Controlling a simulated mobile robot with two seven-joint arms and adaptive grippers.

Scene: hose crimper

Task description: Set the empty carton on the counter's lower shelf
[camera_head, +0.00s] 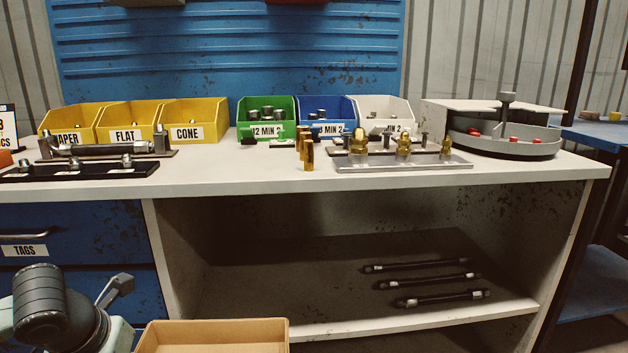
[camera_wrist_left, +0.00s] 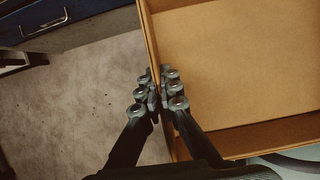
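The open tan carton (camera_head: 212,338) shows at the bottom edge of the head view, in front of the counter (camera_head: 230,178); its lower part is cut off. In the left wrist view the carton (camera_wrist_left: 245,60) is bare inside where visible. My left gripper (camera_wrist_left: 158,92) is shut on the carton's side wall, one finger on each side. My left arm comes in at the lower left of the head view, but its fingertips do not show there. The lower shelf (camera_head: 270,290) is inside the counter's open bay, above and behind the carton. My right gripper is not in view.
Three black hoses (camera_head: 430,282) lie on the right part of the shelf; its left part is clear. Blue drawers (camera_head: 75,225) stand left of the bay. Bins, fittings and a round grey tray (camera_head: 505,142) fill the countertop's back.

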